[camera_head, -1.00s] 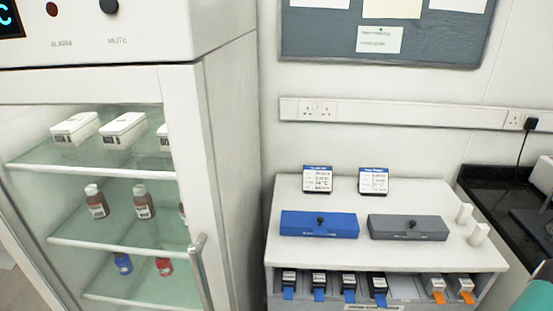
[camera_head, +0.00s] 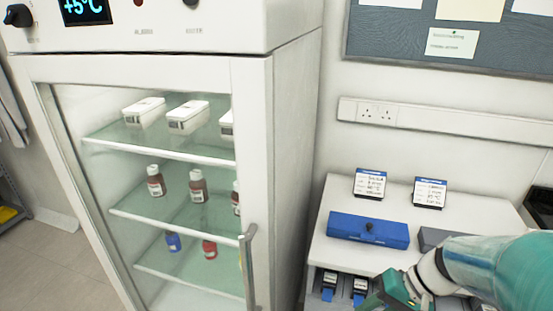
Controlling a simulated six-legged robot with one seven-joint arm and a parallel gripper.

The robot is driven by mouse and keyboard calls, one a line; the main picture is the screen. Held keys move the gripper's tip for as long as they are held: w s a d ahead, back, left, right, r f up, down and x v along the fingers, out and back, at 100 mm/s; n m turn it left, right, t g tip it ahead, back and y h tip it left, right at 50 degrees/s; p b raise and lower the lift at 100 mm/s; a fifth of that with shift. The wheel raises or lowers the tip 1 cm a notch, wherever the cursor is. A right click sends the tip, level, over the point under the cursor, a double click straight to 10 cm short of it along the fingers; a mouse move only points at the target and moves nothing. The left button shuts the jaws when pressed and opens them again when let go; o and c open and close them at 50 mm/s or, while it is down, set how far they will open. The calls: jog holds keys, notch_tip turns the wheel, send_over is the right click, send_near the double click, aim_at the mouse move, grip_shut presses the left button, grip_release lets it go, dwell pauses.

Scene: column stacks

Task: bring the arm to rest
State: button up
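My teal and white arm reaches in from the right edge, low in the view. My gripper (camera_head: 385,296) is at the bottom of the frame, in front of the white bench and over the slots under its top. It is partly cut off by the bottom edge, so I cannot tell whether its fingers are open or shut, or whether it holds anything. The arm hides the right part of the bench and most of the grey box (camera_head: 432,238). The blue box (camera_head: 368,230) lies on the bench, left of and behind the arm.
A glass-door fridge (camera_head: 272,150) stands at left, its door shut, with white boxes and bottles on shelves. Its handle (camera_head: 248,265) sticks out towards the bench. Two label cards (camera_head: 369,183) stand at the back of the white bench (camera_head: 335,195). Open floor (camera_head: 50,262) shows at far left.

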jog(key=s+a+r+n+t+h, duration=0.1)
jog(key=s+a+r+t+h, duration=0.1)
jog(key=r, duration=0.4)
jog(key=s+a+r+n+t+h, duration=0.1)
jog(key=s+a+r+t+h, duration=0.1)
jog(key=r, duration=0.4)
jog(key=t+h, duration=0.1)
jog(key=h, duration=0.1)
jog(key=shift+a+r+h, duration=0.25)
jog(key=shift+a+h, duration=0.1)
jog(key=shift+h, duration=0.05)
jog(key=shift+d, duration=0.1)
